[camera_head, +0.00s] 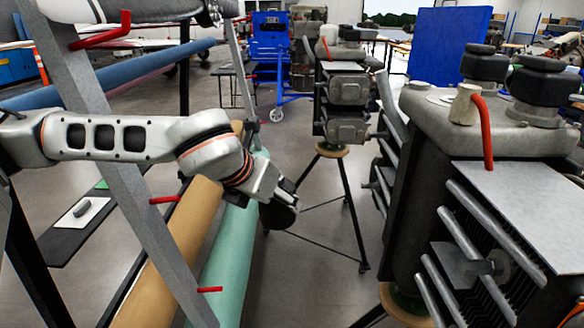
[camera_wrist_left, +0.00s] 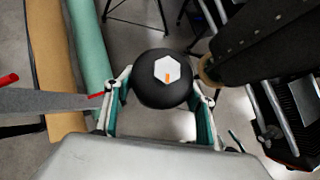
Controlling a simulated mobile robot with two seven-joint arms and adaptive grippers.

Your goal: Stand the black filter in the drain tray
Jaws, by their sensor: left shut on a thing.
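The black filter (camera_head: 279,216) is a round, dark body held at the end of my left arm in the head view. In the left wrist view the filter (camera_wrist_left: 150,93) shows its round end, with a white hexagon and an orange mark on it. My left gripper (camera_wrist_left: 162,90) is shut on it, one finger on each side. In the head view the left gripper (camera_head: 277,201) hangs over the floor between the roll rack and the turbine stands. I cannot make out a drain tray for certain. My right gripper is out of view.
A rack with tan (camera_head: 186,240) and teal (camera_head: 230,262) rolls and red pegs stands at the left. A large turbine unit (camera_head: 505,133) fills the right side. Another unit (camera_head: 343,100) stands on a tripod behind. Grey floor is open between them. A dark mat (camera_head: 62,246) lies at the left.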

